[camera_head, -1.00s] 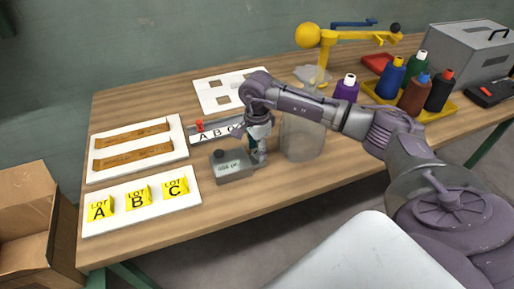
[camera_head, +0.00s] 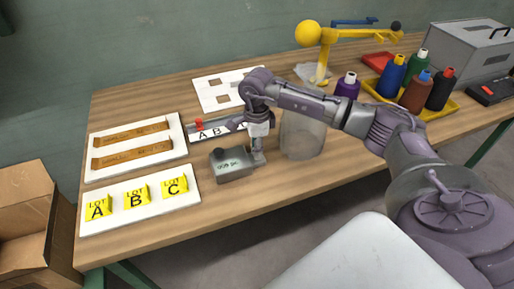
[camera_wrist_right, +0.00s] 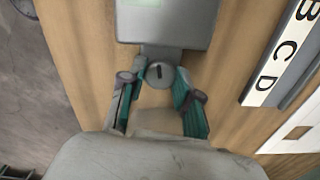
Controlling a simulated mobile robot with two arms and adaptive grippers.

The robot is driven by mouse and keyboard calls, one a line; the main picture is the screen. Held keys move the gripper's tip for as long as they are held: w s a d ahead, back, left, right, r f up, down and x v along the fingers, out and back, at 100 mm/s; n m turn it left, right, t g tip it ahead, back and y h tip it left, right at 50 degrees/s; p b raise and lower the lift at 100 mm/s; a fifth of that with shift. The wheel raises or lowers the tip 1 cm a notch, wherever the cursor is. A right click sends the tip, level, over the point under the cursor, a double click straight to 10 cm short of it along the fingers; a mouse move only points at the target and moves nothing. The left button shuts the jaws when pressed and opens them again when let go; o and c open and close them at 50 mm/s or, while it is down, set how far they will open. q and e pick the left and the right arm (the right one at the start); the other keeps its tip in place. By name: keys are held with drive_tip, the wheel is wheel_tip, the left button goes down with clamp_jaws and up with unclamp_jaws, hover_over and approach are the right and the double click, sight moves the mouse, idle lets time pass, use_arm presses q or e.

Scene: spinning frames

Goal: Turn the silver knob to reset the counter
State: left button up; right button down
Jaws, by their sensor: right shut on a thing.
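The counter (camera_head: 234,174) is a small grey box with a pale display and a dark round button on top, standing on the wooden table. The display's digits are too small to read surely. In the right wrist view the counter's body (camera_wrist_right: 165,32) is at the top, and the silver knob (camera_wrist_right: 158,74) with a dark slot sticks out from its side. My right gripper (camera_wrist_right: 160,84) is shut on the silver knob, with a green-padded finger on each side. In the head view my right gripper (camera_head: 257,158) is at the counter's right side and hides the knob. My left gripper is out of view.
A clear jar (camera_head: 302,136) stands close right of my right gripper. A lettered rail (camera_head: 212,131) lies behind the counter. White boards with yellow lot blocks (camera_head: 137,195) and brown strips (camera_head: 132,155) lie to the left. Bottles in a yellow tray (camera_head: 452,108) stand at the back right.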

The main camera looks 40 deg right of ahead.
drive_tip(key=shift+m, duration=1.7)
drive_tip(key=c, duration=0.8)
unclamp_jaws()
drive_tip(key=shift+b, duration=0.3)
